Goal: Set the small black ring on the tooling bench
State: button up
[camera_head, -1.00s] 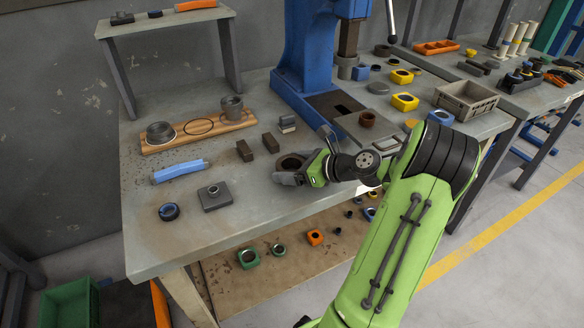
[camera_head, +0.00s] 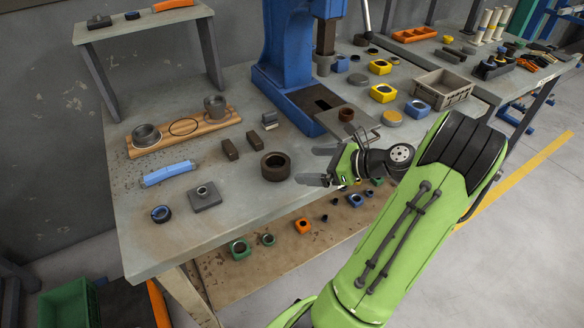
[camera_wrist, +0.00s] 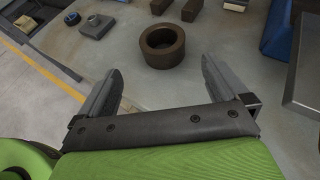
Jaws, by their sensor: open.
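A thick dark brown, nearly black ring (camera_head: 276,167) lies flat near the front edge of the grey-topped bench (camera_head: 240,205). In the wrist view the ring (camera_wrist: 162,46) is just beyond my fingertips, apart from them. My gripper (camera_head: 316,164) is open and empty, right of the ring at the bench's front edge. In the wrist view both fingers of my gripper (camera_wrist: 160,72) stand wide apart. A black ring with a blue inside (camera_head: 161,214) lies at the front left. Small black rings (camera_head: 324,218) sit on the lower shelf. I cannot tell which ring is the task's.
A blue press (camera_head: 288,50) stands behind, with a brown ring (camera_head: 346,114) on its plate. Two dark blocks (camera_head: 230,149), a wooden board (camera_head: 160,145), a blue tool (camera_head: 168,173) and a grey block (camera_head: 204,198) lie left. A grey crate (camera_head: 443,88) stands right.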

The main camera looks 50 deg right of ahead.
jog(key=w+a+n+g, duration=0.1)
jog(key=a+n, duration=0.1)
jog(key=w+a+n+g, duration=0.1)
jog(key=a+n, duration=0.1)
jog(key=a, duration=0.1)
jog(key=w+a+r+n+g, duration=0.1)
jog(key=w+a+n, duration=0.1)
jog(key=shift+a+y, duration=0.15)
jog(key=shift+y, duration=0.25)
jog(key=s+a+r+n+g+h, duration=0.2)
jog(key=a+n+g, duration=0.1)
jog(key=a+n, duration=0.55)
jog(key=s+a+r+n+g+h, duration=0.2)
jog(key=a+r+n, duration=0.1)
jog(key=a+n, duration=0.6)
jog(key=s+a+r+n+h, duration=0.1)
jog(key=s+a+n, duration=0.3)
jog(key=s+n, duration=0.4)
jog(key=shift+s+a+r+n+t, duration=0.2)
jog(key=shift+s+r+n+t, duration=0.25)
jog(key=shift+s, duration=0.35)
